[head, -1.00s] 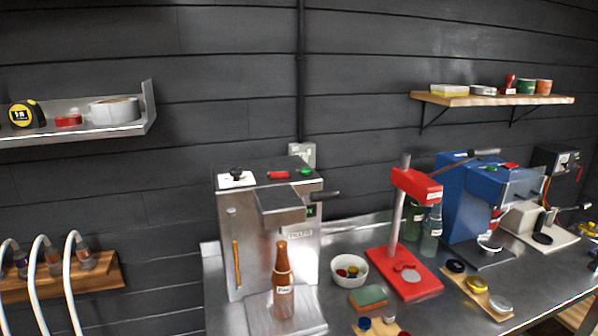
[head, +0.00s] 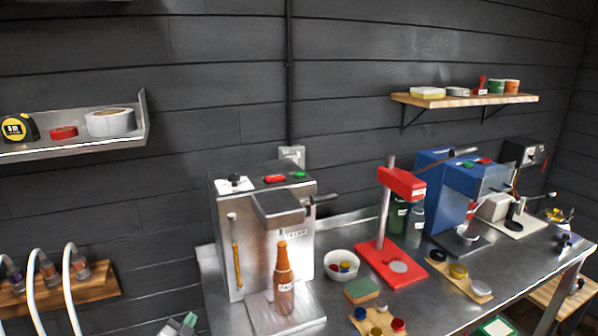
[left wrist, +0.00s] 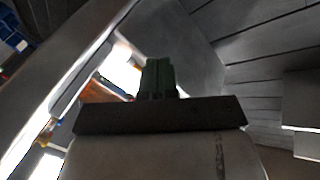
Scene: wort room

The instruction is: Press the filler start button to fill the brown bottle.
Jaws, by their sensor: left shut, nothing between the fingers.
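The filler (head: 225,205) is a steel machine on the left end of the bench. A green button (head: 299,175) and a red button (head: 274,179) sit on its top; I cannot read which is the start button. The brown bottle (head: 284,281) stands upright on the filler's base plate under the head. My left gripper (head: 188,320) is at the bottom edge of the head view, left of and below the filler, apart from it. Its dark green fingers (left wrist: 158,78) are together and empty in the left wrist view. A white-and-green shape (head: 495,326) may be my right gripper.
Right of the filler stand a bowl of caps (head: 341,265), a sponge (head: 363,290), a red press (head: 385,262) and a blue machine (head: 440,185). White hoses (head: 70,290) hang at left. A lever (head: 320,198) sticks out from the filler's right side.

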